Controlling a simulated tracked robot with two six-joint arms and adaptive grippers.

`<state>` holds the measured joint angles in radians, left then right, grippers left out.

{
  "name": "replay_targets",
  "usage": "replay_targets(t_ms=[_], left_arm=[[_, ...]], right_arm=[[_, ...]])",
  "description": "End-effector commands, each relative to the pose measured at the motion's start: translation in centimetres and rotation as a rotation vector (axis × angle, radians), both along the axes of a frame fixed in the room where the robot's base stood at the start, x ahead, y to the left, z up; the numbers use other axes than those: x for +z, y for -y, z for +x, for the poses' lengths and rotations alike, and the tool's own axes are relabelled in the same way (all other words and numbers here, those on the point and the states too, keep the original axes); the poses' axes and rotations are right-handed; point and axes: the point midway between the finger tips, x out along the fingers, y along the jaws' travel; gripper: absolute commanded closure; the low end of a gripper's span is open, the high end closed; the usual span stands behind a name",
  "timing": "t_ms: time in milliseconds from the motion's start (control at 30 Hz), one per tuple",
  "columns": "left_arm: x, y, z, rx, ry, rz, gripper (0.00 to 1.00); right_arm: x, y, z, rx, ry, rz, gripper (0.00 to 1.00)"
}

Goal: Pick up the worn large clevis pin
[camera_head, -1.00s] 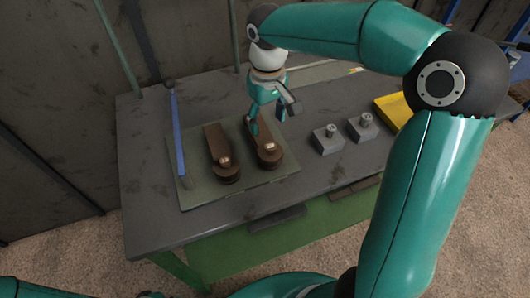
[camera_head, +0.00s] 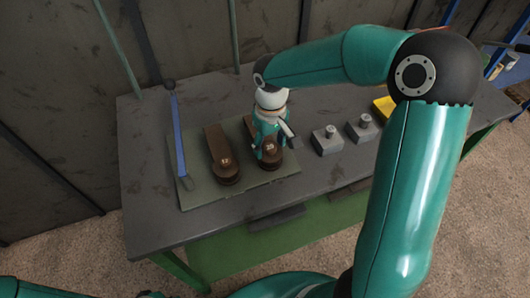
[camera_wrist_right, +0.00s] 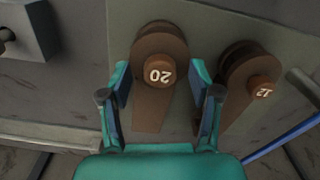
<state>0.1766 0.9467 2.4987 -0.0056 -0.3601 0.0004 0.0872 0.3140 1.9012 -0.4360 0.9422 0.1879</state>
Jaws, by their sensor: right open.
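A round brown pin head marked 20 (camera_wrist_right: 158,76) sits in a brown clevis-like fitting (camera_wrist_right: 152,110) in the right wrist view. It is partly covered by my gripper in the head view (camera_head: 268,149). A second brown pin head marked 12 (camera_wrist_right: 263,88) sits in a similar fitting beside it, and also shows in the head view (camera_head: 225,163). My right gripper (camera_wrist_right: 160,78) is open, pointing down, with one finger on each side of the fitting with the 20 pin. Whether the fingers touch it cannot be told. My left gripper is not in view.
Both fittings rest on a green-grey mat (camera_head: 195,196) on a grey workbench (camera_head: 145,215). Two grey blocks with upright pins (camera_head: 328,141) (camera_head: 363,127) stand to the right. A blue bar (camera_head: 178,135) is at left, a yellow object (camera_head: 384,106) at right.

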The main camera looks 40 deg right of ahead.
Motion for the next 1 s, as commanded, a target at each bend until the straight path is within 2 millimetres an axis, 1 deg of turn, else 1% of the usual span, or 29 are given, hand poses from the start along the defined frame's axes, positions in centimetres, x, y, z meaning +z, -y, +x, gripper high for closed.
replay_targets(t_ms=[33, 267, 300, 400, 767, 867, 1000], left_arm=[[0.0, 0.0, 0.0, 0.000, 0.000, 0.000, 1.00], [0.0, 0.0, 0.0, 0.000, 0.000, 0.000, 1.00], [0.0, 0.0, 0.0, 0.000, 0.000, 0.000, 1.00], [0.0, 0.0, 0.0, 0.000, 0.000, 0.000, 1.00], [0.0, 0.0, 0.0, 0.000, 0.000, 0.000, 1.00], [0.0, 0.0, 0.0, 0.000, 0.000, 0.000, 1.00], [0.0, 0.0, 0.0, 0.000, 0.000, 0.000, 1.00]], right_arm=[[0.0, 0.0, 0.0, 0.000, 0.000, 0.000, 0.40], [0.1, 0.0, 0.0, 0.001, 0.000, 0.000, 0.79], [0.1, 0.0, 0.0, 0.001, 0.000, 0.000, 0.85], [0.1, 0.0, 0.0, 0.001, 0.001, 0.000, 1.00], [0.3, -0.1, 0.1, 0.001, 0.002, 0.000, 1.00], [0.7, -0.1, 0.1, 0.001, 0.003, 0.000, 1.00], [1.8, -0.1, 0.2, 0.001, 0.004, 0.000, 1.00]])
